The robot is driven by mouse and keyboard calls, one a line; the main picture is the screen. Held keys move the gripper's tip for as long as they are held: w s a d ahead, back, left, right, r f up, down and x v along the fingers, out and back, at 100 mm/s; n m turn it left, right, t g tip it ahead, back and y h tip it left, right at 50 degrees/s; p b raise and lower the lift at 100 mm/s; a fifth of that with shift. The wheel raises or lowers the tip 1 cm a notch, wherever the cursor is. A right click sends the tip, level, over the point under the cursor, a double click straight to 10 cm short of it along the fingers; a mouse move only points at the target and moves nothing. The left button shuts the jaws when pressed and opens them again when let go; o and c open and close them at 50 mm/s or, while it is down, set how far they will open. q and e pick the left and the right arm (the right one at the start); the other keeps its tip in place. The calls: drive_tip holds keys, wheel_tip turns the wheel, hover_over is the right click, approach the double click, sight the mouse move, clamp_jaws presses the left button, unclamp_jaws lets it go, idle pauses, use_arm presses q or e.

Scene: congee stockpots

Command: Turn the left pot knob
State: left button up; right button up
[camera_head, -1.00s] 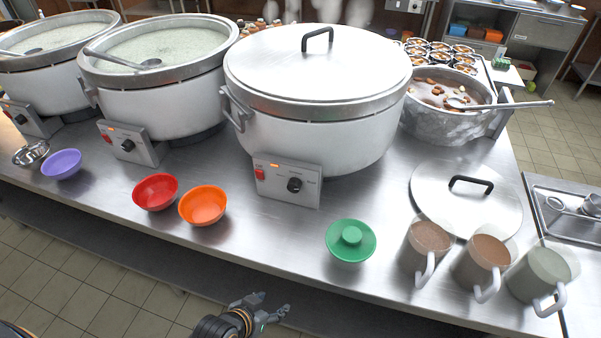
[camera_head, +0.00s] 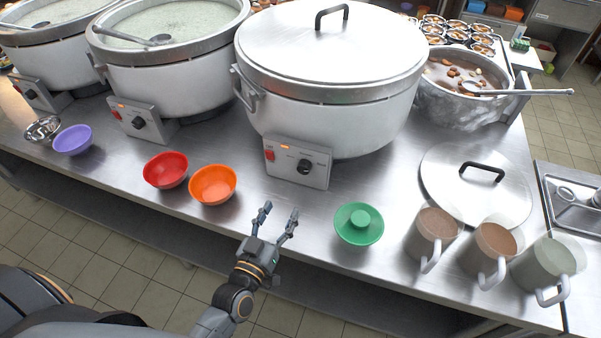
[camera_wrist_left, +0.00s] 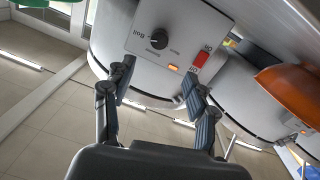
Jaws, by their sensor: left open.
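Three large white pots stand in a row. The leftmost pot (camera_head: 45,65) has a control box with a dark knob (camera_head: 31,94). The middle pot (camera_head: 175,75) is open, with a black knob (camera_head: 138,122) on its box. The right pot (camera_head: 330,90) is lidded; its grey panel has a black knob (camera_head: 305,166), a red switch and a lit orange lamp. My left gripper (camera_head: 281,210) is open and empty, in front of and below that panel. In the left wrist view this knob (camera_wrist_left: 158,42) shows upside down beyond the open fingers (camera_wrist_left: 159,72). My right gripper is out of view.
A red bowl (camera_head: 166,170) and an orange bowl (camera_head: 213,184) stand left of my gripper. The counter before the panel is clear.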

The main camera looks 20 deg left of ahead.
sight(302, 171)
use_arm(q)
drive_tip(key=w, duration=0.4)
drive_tip(key=w+p, duration=0.1)
drive_tip(key=w, duration=0.4)
drive_tip(key=w+d, duration=0.1)
drive_tip(key=w, duration=0.3)
drive_tip(key=shift+w+p, duration=0.25)
drive_tip(key=shift+p, duration=0.15)
drive_tip(key=shift+c, duration=0.4)
drive_tip(key=c, duration=1.1)
